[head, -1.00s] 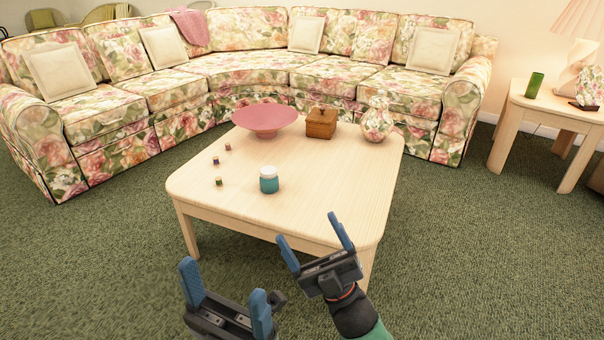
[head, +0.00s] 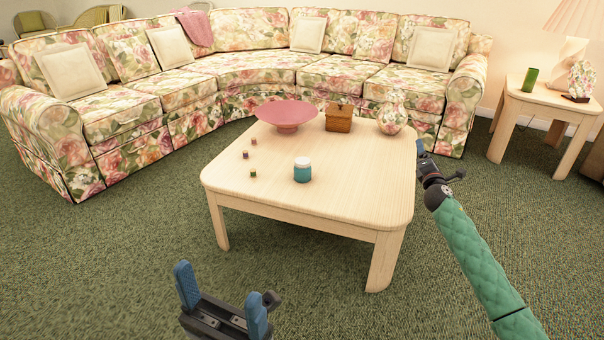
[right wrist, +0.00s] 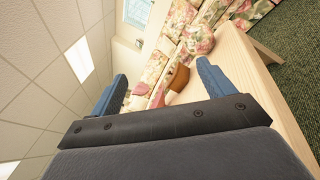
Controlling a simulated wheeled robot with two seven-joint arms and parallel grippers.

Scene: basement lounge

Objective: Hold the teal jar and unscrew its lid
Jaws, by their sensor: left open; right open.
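The teal jar (head: 302,174) with its white lid (head: 302,162) stands upright near the front edge of the low wooden table. Nothing touches it. My left gripper (head: 222,295) is open and empty at the bottom of the head view, in front of the table and below the jar in the picture. My right gripper (head: 422,158) is beside the table's right edge, to the right of the jar and apart from it. In the right wrist view its blue fingers (right wrist: 160,85) are spread with nothing between them. The jar does not show clearly there.
The table (head: 345,200) also bears a pink bowl (head: 289,116), a brown basket (head: 339,118), a floral vase (head: 391,118) and several tiny spools (head: 253,141). A floral sofa (head: 250,70) curves behind it. A side table (head: 548,103) stands right. Green carpet is clear in front.

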